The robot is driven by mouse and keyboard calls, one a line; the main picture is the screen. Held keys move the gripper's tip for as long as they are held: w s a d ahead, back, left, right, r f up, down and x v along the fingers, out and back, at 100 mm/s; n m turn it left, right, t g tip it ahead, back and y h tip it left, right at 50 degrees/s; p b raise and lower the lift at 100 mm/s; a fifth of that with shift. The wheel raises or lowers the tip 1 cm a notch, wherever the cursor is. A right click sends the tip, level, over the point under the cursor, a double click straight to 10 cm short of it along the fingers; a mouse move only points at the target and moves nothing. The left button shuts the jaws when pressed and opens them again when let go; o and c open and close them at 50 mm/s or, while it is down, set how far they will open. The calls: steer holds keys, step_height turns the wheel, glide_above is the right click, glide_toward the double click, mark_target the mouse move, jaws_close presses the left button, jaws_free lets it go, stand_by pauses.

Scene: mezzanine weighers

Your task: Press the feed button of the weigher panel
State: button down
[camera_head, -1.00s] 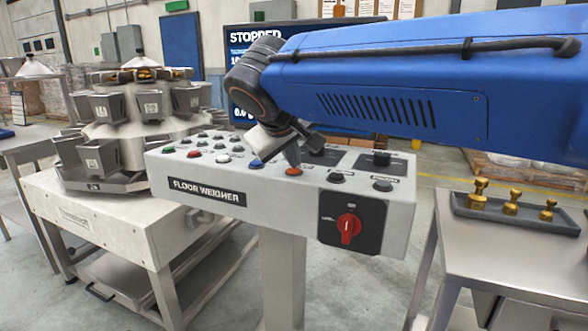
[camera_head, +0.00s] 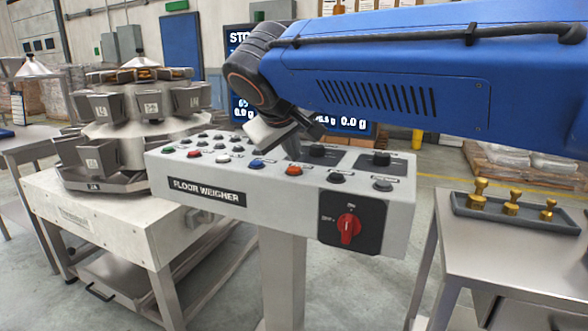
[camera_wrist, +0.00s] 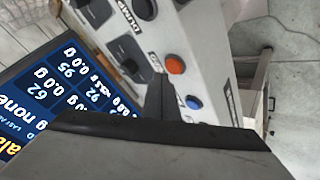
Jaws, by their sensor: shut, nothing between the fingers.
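The weigher panel (camera_head: 275,205) is a light grey slanted box marked FLOOR WEIGHER, on a post in the middle of the head view. Its top carries several buttons, including a blue one (camera_head: 257,164) and an orange one (camera_head: 294,170). Their small labels are unreadable there, so I cannot tell which is feed. In the wrist view, my fingertips (camera_wrist: 160,84) lie beside the orange button (camera_wrist: 175,64) and the blue button (camera_wrist: 193,102).
A red rotary switch (camera_head: 348,228) is on the panel's front. Dark knobs (camera_head: 381,158) stand at its right. A screen (camera_head: 240,60) is behind, partly hidden by my arm. A multihead weigher (camera_head: 120,130) stands left; a tray of brass weights (camera_head: 510,222) lies right.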

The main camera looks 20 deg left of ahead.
mark_target(293, 170)
steer(key=shift+r, duration=0.1)
steer(key=shift+r, duration=2.4)
